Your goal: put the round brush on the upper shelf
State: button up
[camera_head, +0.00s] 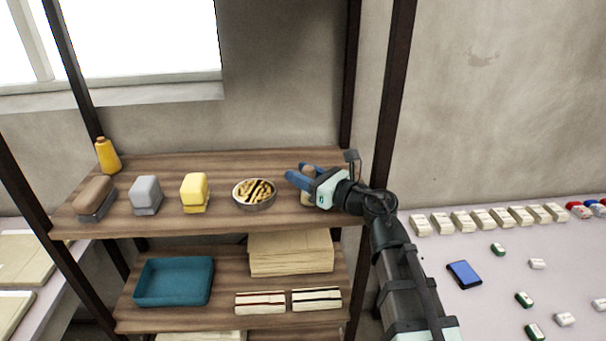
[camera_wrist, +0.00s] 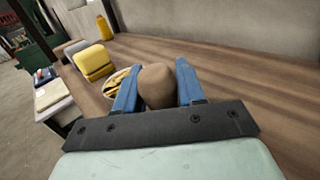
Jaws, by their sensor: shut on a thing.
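My gripper (camera_head: 301,179) is over the right end of the upper shelf (camera_head: 227,223). Its blue fingers are shut on the round brush (camera_wrist: 157,87), whose brown rounded top shows between them in the wrist view. In the head view the round brush (camera_head: 307,170) is mostly hidden by the fingers, and a pale lower part shows beneath them at shelf level. I cannot tell whether its base touches the board.
Left of my gripper on the same shelf stand a round tin (camera_head: 254,194), a yellow block-shaped brush (camera_head: 194,192), a grey one (camera_head: 146,195), a brown-topped brush (camera_head: 95,198) and a yellow bottle (camera_head: 107,156). A dark post (camera_head: 394,90) rises close to my arm. A teal tray (camera_head: 174,282) is below.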

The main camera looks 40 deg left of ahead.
aim_at(313, 169)
jog(key=o, duration=1.1)
jog(key=shift+f, duration=0.1)
jog(key=shift+o, duration=0.2)
jog(key=d, duration=0.3)
jog(key=shift+s+d, duration=0.1)
jog(key=shift+d, duration=0.2)
jog(key=r, duration=0.5)
jog(key=shift+a, duration=0.35)
jog(key=shift+r, duration=1.15)
